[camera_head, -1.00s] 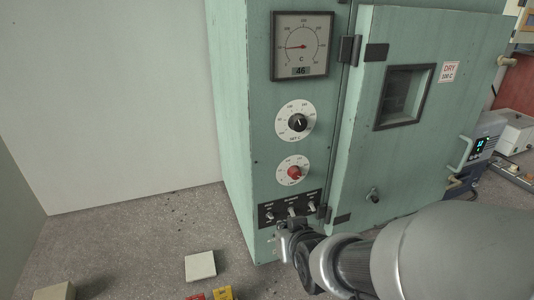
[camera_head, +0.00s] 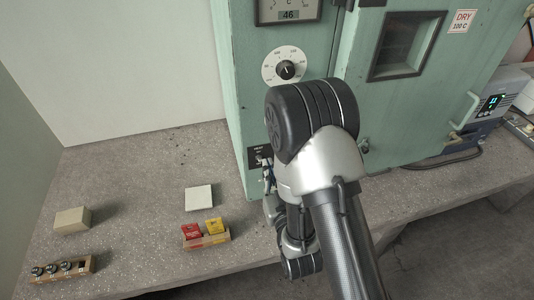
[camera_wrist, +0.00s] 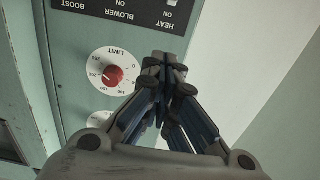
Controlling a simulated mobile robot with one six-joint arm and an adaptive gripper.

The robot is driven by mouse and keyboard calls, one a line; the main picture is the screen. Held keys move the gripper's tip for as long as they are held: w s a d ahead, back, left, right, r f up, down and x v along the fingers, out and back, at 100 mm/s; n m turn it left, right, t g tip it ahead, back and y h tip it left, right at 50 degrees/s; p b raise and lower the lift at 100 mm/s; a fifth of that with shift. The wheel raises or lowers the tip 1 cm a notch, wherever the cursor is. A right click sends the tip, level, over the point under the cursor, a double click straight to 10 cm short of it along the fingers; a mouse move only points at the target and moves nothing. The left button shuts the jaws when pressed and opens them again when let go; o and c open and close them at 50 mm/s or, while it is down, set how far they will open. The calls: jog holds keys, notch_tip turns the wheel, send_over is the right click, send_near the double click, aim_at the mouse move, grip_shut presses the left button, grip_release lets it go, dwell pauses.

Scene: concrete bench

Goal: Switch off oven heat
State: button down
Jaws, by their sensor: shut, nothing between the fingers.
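The green oven (camera_head: 238,85) stands on the bench, and its gauge display reads 46. Its black switch panel (camera_wrist: 135,12) shows upside down at the top of the wrist view, labelled BOOST, BLOWER and HEAT. The HEAT switch (camera_wrist: 172,3) is cut by the top edge, so its position is unclear. The red LIMIT knob (camera_wrist: 113,76) is left of my gripper. My gripper (camera_wrist: 165,62) is shut and empty, its tips just below the HEAT label in the picture; contact cannot be told. In the head view my arm hides most of the panel (camera_head: 254,158) and the LIMIT knob.
A white block (camera_head: 199,198), a box with red and yellow pieces (camera_head: 207,238), a beige block (camera_head: 72,220) and a rack of several vials (camera_head: 62,269) lie on the bench to the left. A device with a lit display (camera_head: 490,103) stands right of the oven.

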aim_at(258, 140)
dwell(0.4)
jog(key=b+x, duration=0.3)
jog(key=x, duration=0.7)
jog(key=shift+w+b, duration=0.15)
jog(key=shift+b, duration=0.15)
jog(key=f, duration=0.1)
jog(key=s+f+b, duration=0.1)
jog(key=shift+s+d+f, duration=0.1)
jog(key=shift+d+f, duration=0.05)
jog(key=shift+f, duration=0.25)
jog(key=shift+s+f, duration=0.25)
jog(key=shift+f, duration=0.2)
